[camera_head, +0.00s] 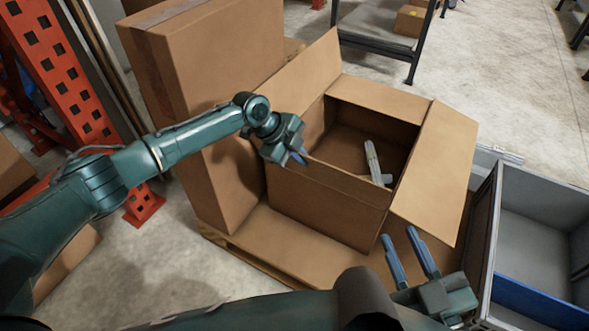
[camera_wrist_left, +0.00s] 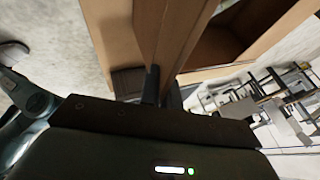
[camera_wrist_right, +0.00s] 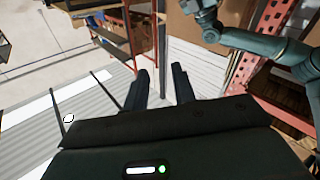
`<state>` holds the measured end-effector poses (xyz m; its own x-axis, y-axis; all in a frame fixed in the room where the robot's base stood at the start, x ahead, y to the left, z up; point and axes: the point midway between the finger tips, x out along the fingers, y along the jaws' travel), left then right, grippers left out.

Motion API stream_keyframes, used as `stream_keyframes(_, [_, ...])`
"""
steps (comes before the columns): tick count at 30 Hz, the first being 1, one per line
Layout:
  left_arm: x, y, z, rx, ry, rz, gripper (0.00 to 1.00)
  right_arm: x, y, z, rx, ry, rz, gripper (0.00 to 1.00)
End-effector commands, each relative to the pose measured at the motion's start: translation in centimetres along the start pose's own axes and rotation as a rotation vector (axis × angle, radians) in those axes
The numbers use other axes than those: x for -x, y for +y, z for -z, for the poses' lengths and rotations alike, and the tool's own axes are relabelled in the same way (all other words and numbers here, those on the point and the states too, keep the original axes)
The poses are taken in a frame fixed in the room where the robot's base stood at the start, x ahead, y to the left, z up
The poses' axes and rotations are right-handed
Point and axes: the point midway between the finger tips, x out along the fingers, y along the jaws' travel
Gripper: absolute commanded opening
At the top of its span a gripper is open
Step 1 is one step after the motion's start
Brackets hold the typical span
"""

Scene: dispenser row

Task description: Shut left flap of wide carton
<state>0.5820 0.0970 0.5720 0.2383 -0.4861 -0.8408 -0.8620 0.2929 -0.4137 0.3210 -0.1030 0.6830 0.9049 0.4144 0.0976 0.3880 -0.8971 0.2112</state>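The wide brown carton (camera_head: 325,205) stands open on a cardboard-coloured base; part of it also shows in the left wrist view (camera_wrist_left: 222,40). Its left flap (camera_head: 305,78) stands up, leaning outward. The right flap (camera_head: 440,165) slopes outward and the far flap (camera_head: 378,98) is also folded back. A slim grey item (camera_head: 373,160) shows inside. My left gripper (camera_head: 296,158) is at the carton's near left corner, by the near end of the left flap. Its fingers are close together; whether cardboard is between them is unclear. My right gripper (camera_head: 409,252) is open and empty, near side of the carton.
A tall closed carton (camera_head: 215,60) stands directly left of the wide carton. A grey bin (camera_head: 535,200) with a blue front stands to the right. Orange racking (camera_head: 60,80) is at the left, a dark metal table (camera_head: 385,35) behind. Floor at the upper right is clear.

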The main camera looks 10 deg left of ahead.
Motion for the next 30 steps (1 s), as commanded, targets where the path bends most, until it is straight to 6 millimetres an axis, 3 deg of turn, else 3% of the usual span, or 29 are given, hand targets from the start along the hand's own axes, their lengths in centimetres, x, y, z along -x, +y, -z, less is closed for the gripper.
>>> stream_keyframes(12, [-0.3,-2.6,-0.1,0.06,-0.001,-0.141,0.0,0.0,-0.6,-0.2,-0.023,0.051,0.014,0.26])
stream_keyframes(28, [-0.3,-2.9,-0.2,0.067,-0.002,-0.162,0.0,-0.4,-0.4,0.3,-0.026,0.067,0.013,0.26])
stream_keyframes(30, [-0.4,-2.8,-0.2,0.067,-0.002,-0.162,0.0,-0.4,-0.5,0.2,-0.027,0.065,0.013,0.22])
